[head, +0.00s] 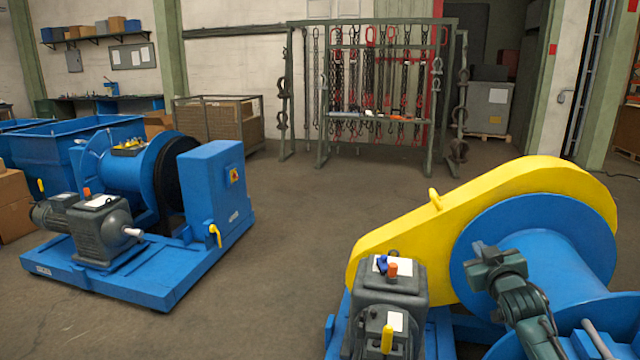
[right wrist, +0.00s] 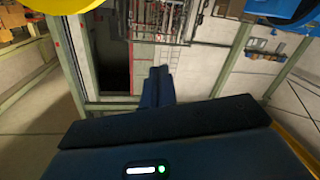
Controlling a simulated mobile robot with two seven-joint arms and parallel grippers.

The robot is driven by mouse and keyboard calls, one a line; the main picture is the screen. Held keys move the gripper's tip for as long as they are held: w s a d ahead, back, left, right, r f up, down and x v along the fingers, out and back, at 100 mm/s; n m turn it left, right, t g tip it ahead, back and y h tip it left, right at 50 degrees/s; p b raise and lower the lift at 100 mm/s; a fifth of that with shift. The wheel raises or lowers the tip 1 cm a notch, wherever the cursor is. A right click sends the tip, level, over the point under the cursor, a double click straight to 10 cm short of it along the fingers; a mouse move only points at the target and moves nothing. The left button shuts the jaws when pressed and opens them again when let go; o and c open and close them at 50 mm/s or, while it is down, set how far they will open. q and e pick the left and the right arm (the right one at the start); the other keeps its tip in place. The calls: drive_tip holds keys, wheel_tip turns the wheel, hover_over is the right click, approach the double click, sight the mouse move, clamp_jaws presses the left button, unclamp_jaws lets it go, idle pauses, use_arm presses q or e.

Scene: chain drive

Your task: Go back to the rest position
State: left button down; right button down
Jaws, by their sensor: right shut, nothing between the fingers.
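My right gripper (head: 484,262) is raised in front of the large blue drum (head: 540,240) in the head view. Its two fingers meet in the right wrist view (right wrist: 156,88), shut and with nothing between them. A yellow chain guard (head: 430,225) covers the drive beside the drum. A grey motor or gearbox (head: 390,300) with an orange cap stands at the front of that machine. My left gripper is not in the head view.
A second blue winch (head: 150,220) stands on a blue base at the left. A rack of hanging chains (head: 370,85) stands at the back. Blue bins (head: 60,150) and cardboard boxes (head: 12,205) are at far left. Open floor (head: 300,240) lies between the machines.

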drive_tip(key=s+a+f+n+g+y, duration=0.1)
drive_tip(key=s+a+f, duration=0.35)
drive_tip(key=f, duration=0.25)
drive_tip(key=s+a+f+g+y, duration=0.1)
drive_tip(key=s+a+f, duration=0.3)
drive_tip(key=s+f, duration=0.3)
drive_tip(key=s+a+f+g+y, duration=0.1)
drive_tip(key=s+a+f, duration=0.3)
drive_tip(key=s, duration=0.5)
drive_tip(key=s+a+f+g+y, duration=0.1)
drive_tip(key=s+a+f, duration=0.3)
drive_tip(key=s, duration=0.5)
drive_tip(key=s+a+f+g+y, duration=0.1)
drive_tip(key=s+a+f, duration=0.3)
drive_tip(key=s, duration=0.5)
drive_tip(key=shift+s+a+m+g, duration=0.25)
drive_tip(key=shift+s+m+g, duration=0.15)
drive_tip(key=shift+g, duration=0.5)
